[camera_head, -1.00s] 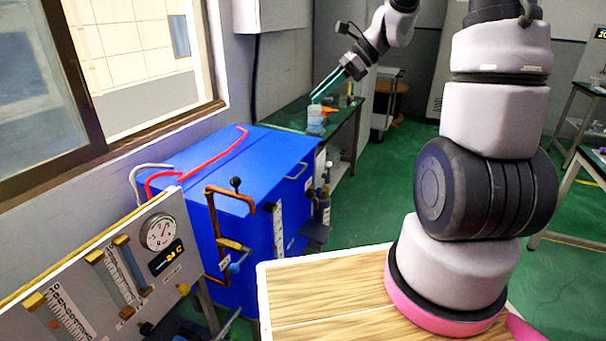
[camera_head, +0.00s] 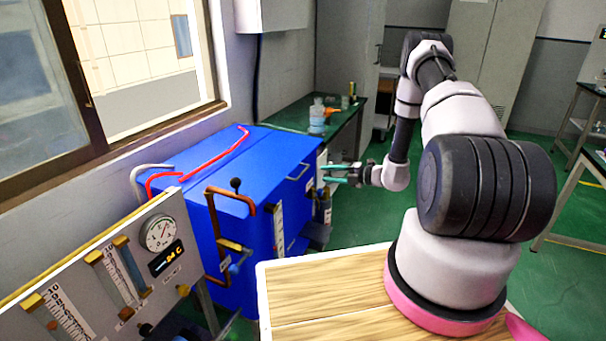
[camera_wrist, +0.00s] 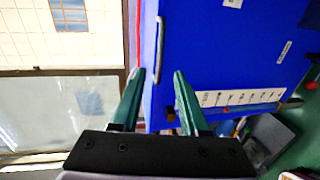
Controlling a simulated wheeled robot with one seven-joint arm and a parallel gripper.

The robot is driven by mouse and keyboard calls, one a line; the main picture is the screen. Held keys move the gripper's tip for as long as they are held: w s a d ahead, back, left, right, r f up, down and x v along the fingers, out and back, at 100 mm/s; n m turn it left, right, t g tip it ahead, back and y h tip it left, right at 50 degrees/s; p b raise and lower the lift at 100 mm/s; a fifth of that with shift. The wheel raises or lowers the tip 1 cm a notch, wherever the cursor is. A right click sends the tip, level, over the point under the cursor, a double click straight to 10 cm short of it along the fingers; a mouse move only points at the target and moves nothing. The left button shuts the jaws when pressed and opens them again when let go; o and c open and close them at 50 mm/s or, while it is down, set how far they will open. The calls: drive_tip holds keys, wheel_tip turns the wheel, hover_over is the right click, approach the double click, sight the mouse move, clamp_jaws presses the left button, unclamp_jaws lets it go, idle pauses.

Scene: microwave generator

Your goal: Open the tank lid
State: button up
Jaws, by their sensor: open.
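The blue tank (camera_head: 258,222) stands left of centre in the head view, with its blue lid (camera_head: 238,150) lying flat and closed on top. A grey bar handle (camera_head: 297,172) is at the lid's right side. My gripper (camera_head: 325,174) is just right of that handle, pointing left toward the tank. In the wrist view the handle (camera_wrist: 160,50) runs along the edge of the blue surface (camera_wrist: 230,45), beyond the fingertips. My gripper (camera_wrist: 162,75) is open there with two green fingers apart and nothing between them.
Red and brown pipes (camera_head: 247,198) run over and beside the tank. A gauge panel (camera_head: 125,265) stands at front left. A green-topped table (camera_head: 345,118) with bottles (camera_head: 317,115) is behind the tank.

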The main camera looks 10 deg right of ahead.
sight(303, 172)
drive_tip(key=x, duration=1)
drive_tip(key=shift+w+a, duration=0.15)
drive_tip(key=shift+a, duration=0.05)
clamp_jaws()
idle(1.1)
